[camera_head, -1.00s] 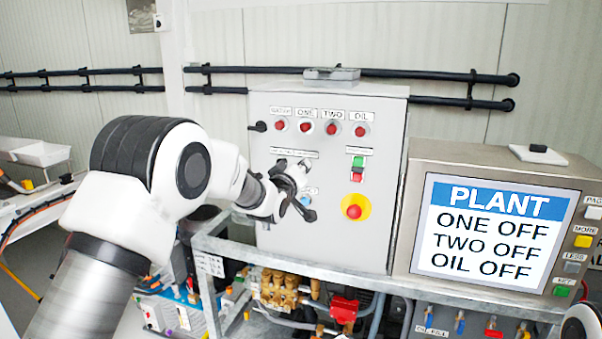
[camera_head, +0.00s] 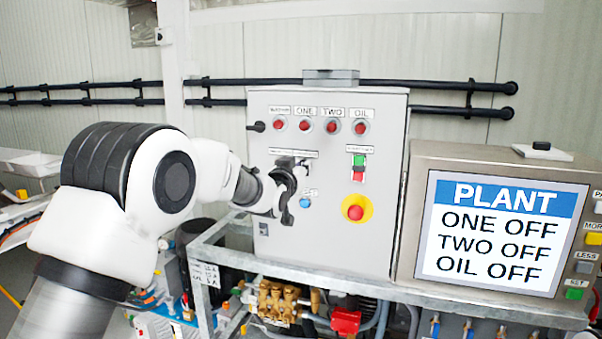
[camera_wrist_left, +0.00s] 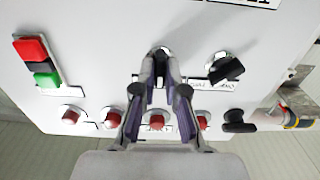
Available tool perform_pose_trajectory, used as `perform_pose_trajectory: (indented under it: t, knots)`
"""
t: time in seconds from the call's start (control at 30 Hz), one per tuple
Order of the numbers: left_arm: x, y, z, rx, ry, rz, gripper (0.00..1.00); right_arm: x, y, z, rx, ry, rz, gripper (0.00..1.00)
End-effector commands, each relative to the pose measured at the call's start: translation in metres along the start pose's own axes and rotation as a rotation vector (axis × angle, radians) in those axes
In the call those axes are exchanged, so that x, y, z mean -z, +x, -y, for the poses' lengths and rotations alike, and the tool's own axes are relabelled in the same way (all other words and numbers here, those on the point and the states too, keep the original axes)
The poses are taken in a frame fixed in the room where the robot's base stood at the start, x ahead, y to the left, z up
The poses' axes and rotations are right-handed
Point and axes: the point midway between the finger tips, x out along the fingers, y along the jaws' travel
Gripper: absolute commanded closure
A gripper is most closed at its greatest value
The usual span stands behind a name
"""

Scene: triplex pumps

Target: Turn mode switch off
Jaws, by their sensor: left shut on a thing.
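The grey control cabinet (camera_head: 385,230) stands in the middle of the head view. My left gripper (camera_head: 292,192) is at its front, left of the centre, below a small label. In the left wrist view, where the panel appears upside down, my left gripper (camera_wrist_left: 160,88) is shut on a selector switch (camera_wrist_left: 161,52), whose knob is mostly hidden between the fingers. A second selector switch with a black handle (camera_wrist_left: 227,69) sits beside it, to the right, apart from the fingers. The switch labels are too small or too covered to read. My right gripper is not in view.
Red lamps (camera_head: 332,125), a black handle (camera_head: 257,126), a green and red button pair (camera_head: 358,167), a blue button (camera_head: 305,202) and a red stop button (camera_head: 355,212) surround the gripper. A screen (camera_head: 502,235) reads PLANT, ONE OFF, TWO OFF, OIL OFF. A metal frame rail (camera_head: 430,297) runs below.

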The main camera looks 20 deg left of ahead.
Motion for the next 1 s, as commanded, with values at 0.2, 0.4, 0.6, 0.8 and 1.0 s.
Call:
perform_pose_trajectory:
  t: [0.2,0.4,0.6,0.8,1.0]
  knots:
    - [-0.002,0.0,0.0,0.0,0.02,0.003,1.0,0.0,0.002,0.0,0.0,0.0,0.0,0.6]
    - [-0.002,0.0,0.0,0.0,0.019,0.004,1.0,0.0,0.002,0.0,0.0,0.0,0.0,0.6]
    - [-0.001,0.0,0.0,0.0,0.019,0.003,0.64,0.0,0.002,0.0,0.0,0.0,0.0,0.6]
    - [-0.001,0.0,0.0,0.0,0.018,0.002,0.64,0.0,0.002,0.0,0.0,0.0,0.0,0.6]
    - [0.0,-0.015,0.0,0.0,0.018,0.002,0.64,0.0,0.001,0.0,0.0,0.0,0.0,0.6]
